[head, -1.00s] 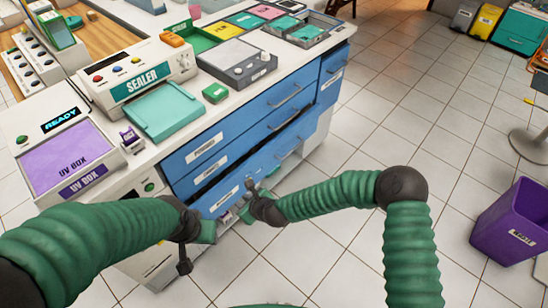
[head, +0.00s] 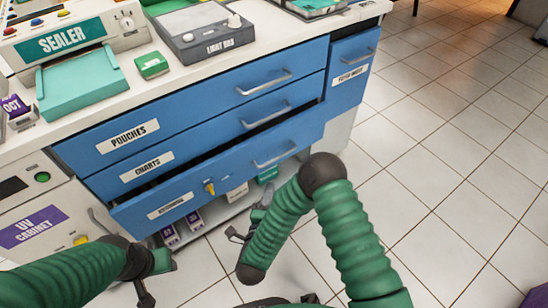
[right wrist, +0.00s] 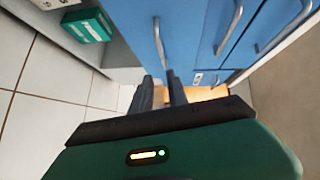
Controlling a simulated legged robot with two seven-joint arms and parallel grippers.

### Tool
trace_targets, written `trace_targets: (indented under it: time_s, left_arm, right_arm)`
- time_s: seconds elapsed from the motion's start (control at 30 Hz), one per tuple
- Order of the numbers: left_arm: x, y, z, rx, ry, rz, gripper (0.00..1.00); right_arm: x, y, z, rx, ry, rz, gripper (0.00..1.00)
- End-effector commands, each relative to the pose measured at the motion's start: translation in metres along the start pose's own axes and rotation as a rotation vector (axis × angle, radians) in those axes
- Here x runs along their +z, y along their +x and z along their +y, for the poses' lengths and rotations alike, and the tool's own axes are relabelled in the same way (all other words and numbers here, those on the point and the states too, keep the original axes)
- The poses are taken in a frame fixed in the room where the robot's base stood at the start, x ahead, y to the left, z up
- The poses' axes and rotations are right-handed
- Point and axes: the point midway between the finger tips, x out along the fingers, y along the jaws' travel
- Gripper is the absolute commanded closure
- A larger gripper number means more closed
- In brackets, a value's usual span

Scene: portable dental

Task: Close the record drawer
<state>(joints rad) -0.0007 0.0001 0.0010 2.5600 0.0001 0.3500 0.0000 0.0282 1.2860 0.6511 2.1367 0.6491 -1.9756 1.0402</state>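The record drawer (head: 170,207) is the lowest blue drawer in the head view, with a blurred white label and a bar handle (head: 275,155). It stands out from the cabinet, with a dark gap above its front. A small yellow item (head: 209,187) shows at its front. My right gripper (head: 263,194) is just in front of and below the drawer's right part, partly hidden by my arm. In the right wrist view its two fingers (right wrist: 162,88) are apart with nothing between them, close to a blue front.
Drawers labelled Pouches (head: 128,133) and Charts (head: 147,166) are above, flush with the cabinet. Small boxes (head: 185,224) sit on the shelf below. The UV cabinet (head: 35,230) is at left. Tiled floor (head: 440,180) is free at right.

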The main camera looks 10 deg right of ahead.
Motion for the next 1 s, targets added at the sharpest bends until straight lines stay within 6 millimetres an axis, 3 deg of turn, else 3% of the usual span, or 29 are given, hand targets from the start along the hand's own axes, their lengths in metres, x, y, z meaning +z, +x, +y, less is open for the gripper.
trace_targets:
  time_s: [0.17, 0.6, 0.8, 1.0]
  left_arm:
    - [0.003, 0.013, -0.001, -0.001, -0.002, 0.001, 0.59]
    - [0.014, 0.059, 0.0, 0.0, -0.001, 0.0, 0.59]
    - [0.016, 0.067, -0.001, 0.0, -0.002, 0.0, 0.59]
    - [0.015, 0.066, -0.001, 0.0, -0.002, 0.0, 0.59]
  right_arm:
    - [-0.002, 0.03, 0.002, -0.003, 0.006, 0.004, 0.8]
    - [-0.003, 0.143, 0.005, 0.001, 0.013, 0.0, 0.8]
    - [-0.003, 0.167, 0.002, 0.004, 0.013, -0.003, 0.8]
    - [-0.004, 0.169, 0.001, 0.005, 0.014, -0.003, 0.8]
